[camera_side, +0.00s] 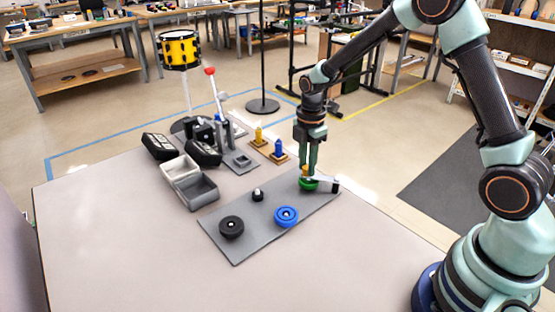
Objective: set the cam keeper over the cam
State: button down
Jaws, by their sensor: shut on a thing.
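My gripper (309,172) points straight down over the far right end of a grey pad (240,245). Its fingers are closed on a green round piece (308,185), which is low at the pad; whether it touches the pad cannot be told. A small yellow part shows beside the fingertips. A pale bar with a black end (336,188) sticks out to the right of the green piece. A blue round piece (286,216) and a black round piece (231,227) lie on the pad. Which part is the cam and which the keeper is not clear.
A small black knob (257,195) stands on the pad. Grey open bins (188,183), black boxes (205,153), a yellow peg (259,136) and a blue peg (279,149) on small bases stand behind. The table's front left is clear.

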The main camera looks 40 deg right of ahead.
jog(key=c, duration=0.7)
grip_release()
jog(key=shift+o, duration=0.2)
notch_tip(320, 180, up, 12)
jog(key=shift+r, duration=0.1)
jog(key=s+a+r+m+t, duration=0.1)
jog(key=s+r+m+t, duration=0.1)
jog(key=s+m, duration=0.5)
jog(key=s+a+r+m+t, duration=0.2)
jog(key=s+r+m, duration=0.3)
jog(key=s+m, duration=0.3)
jog(key=shift+s+m+t, duration=0.3)
jog(key=shift+m+t, duration=0.5)
jog(key=shift+m, duration=0.3)
